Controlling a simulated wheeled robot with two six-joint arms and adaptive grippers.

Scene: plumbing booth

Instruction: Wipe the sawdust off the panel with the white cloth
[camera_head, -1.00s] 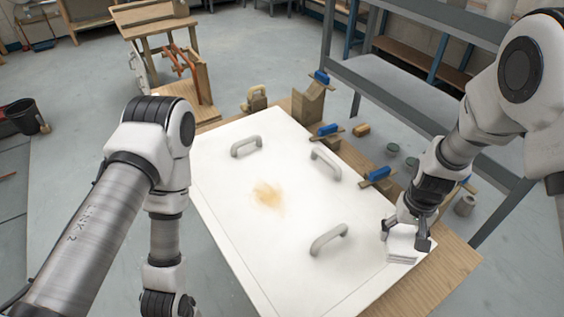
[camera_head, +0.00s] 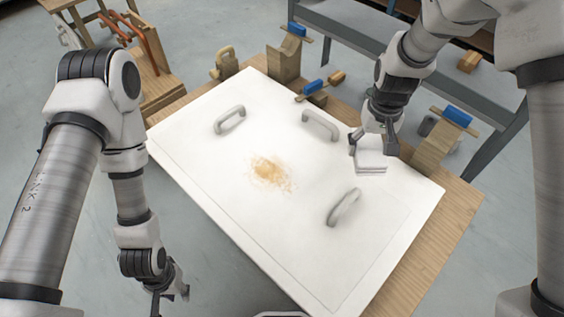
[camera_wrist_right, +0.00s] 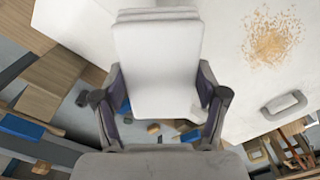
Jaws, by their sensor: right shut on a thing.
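The white panel (camera_head: 215,165) lies on a wooden bench, with a patch of tan sawdust (camera_head: 270,173) near its middle. The sawdust also shows at the upper right of the right wrist view (camera_wrist_right: 272,36). My right gripper (camera_head: 373,150) is shut on the folded white cloth (camera_head: 371,163), over the panel's right part. In the right wrist view the cloth (camera_wrist_right: 157,62) sits between the two fingers. I cannot tell whether the cloth touches the panel. My left gripper (camera_head: 170,288) hangs off the panel's lower left side, small and partly hidden, its jaws unclear.
Grey handles stand up from the panel: one at the left (camera_head: 230,120), one at the upper middle (camera_head: 320,126), one at the lower right (camera_head: 343,207). Blue-topped wooden tools (camera_head: 452,122) and blocks line the bench's far edge. A grey shelf frame stands behind.

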